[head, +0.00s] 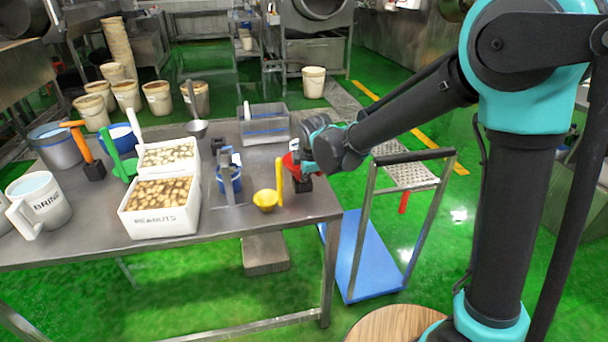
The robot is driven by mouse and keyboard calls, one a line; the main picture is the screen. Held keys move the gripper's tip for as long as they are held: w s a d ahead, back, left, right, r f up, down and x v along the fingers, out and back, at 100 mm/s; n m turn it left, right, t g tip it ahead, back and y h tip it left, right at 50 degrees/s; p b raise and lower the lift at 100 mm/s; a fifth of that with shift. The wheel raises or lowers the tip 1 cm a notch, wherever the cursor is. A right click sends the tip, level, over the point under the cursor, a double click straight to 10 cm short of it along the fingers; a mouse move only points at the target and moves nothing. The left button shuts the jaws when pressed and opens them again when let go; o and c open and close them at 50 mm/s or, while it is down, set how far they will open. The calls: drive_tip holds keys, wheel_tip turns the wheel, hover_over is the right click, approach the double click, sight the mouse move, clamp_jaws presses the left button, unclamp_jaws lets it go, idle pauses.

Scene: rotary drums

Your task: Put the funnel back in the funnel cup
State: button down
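My gripper (306,162) is at the right end of the steel table, low over the tabletop. A red object (290,163), possibly the funnel, shows at its left side, mostly hidden by the gripper. I cannot tell whether the fingers hold it or are open or shut. A small black block (303,184) is just below the gripper. A blue cup (222,183) stands left of it with a grey upright handle or stand in front; it may be the funnel cup, but I cannot tell. No clear cone shape shows.
A yellow scoop (266,199) with an upright handle lies close left of my gripper. White bins of peanuts (160,222) stand mid-table. A clear tub (264,125) is behind. A blue-decked trolley (362,260) stands right of the table (290,215). A white jug (42,206) is at left.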

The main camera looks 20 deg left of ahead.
drive_tip(key=c, duration=2.3)
unclamp_jaws()
drive_tip(key=shift+f, duration=0.1)
drive_tip(key=o, duration=0.7)
drive_tip(key=shift+c, duration=0.2)
drive_tip(key=v, duration=1.2)
drive_tip(key=shift+s, duration=0.1)
